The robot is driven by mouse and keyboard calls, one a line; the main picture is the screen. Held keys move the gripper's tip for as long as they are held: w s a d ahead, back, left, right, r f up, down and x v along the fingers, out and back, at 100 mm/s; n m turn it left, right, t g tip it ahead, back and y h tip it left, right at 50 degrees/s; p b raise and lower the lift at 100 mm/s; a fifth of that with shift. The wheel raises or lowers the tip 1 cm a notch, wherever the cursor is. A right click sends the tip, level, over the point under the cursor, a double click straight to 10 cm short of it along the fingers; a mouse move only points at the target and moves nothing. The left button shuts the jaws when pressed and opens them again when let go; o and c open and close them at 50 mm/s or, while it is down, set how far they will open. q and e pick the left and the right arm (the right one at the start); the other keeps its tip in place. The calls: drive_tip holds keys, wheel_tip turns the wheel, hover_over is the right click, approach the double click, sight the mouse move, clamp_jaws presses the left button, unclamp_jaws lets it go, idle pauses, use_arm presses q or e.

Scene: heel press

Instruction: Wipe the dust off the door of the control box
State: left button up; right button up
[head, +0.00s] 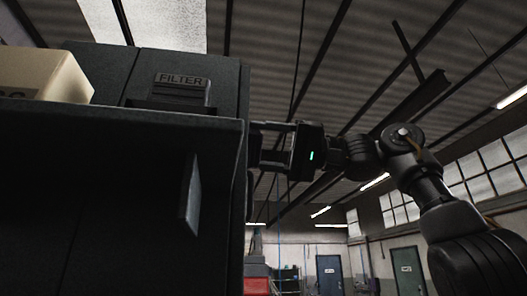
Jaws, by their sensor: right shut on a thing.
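My right gripper (262,146) reaches in from the right, its fingers pointing left at the right edge of a large dark cabinet (130,210). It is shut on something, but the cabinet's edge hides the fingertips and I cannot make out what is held. I cannot tell whether it touches the cabinet's side. No door of a control box, dust or wiping cloth can be made out in this view. My left gripper is out of view.
A dark unit labelled FILTER (181,80) and a tan box (42,74) sit on the cabinet's ledge. A thin flat plate (190,192) juts from the cabinet front. Far behind are a red object (256,286) and doors (329,275). The space right of the cabinet looks open.

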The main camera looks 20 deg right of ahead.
drive_tip(key=shift+s, duration=0.1)
drive_tip(key=s+b, duration=0.1)
drive_tip(key=s+a+b, duration=0.1)
drive_tip(key=s, duration=0.1)
drive_tip(key=shift+s, duration=0.2)
drive_tip(key=shift+d, duration=0.1)
drive_tip(key=shift+w+r+p+v, duration=0.1)
drive_tip(key=shift+p+v, duration=0.35)
drive_tip(key=shift+v, duration=0.95)
drive_tip(key=shift+w+r+p+v, duration=0.15)
drive_tip(key=shift+p+v, duration=0.3)
drive_tip(key=shift+v, duration=0.95)
drive_tip(key=shift+d, duration=0.2)
